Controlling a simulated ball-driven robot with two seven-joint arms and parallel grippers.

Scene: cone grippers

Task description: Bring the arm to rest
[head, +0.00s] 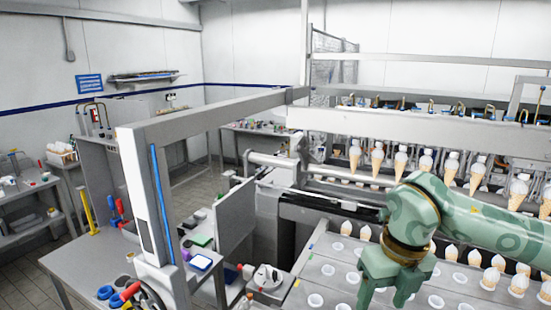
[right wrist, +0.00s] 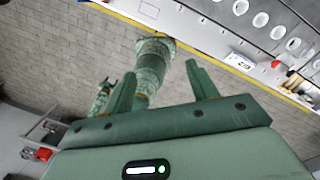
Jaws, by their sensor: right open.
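My right arm (head: 480,220) comes in from the right in the head view and bends down at a dark wrist band. My right gripper (head: 386,290) points down over the pale tray plate (head: 325,270) with round holes. Its two fingers are apart and I see nothing between them. In the right wrist view the gripper (right wrist: 160,72) also shows open and empty, with a green part of my own body behind it. I cannot tell from the views how high the fingers are above the plate.
Cones with white tops (head: 377,160) hang in a row from the machine at the back right. More cones (head: 519,283) stand in the plate's holes right of my gripper. A grey frame post (head: 150,215) rises at left. Brick-patterned floor (right wrist: 60,50) shows in the right wrist view.

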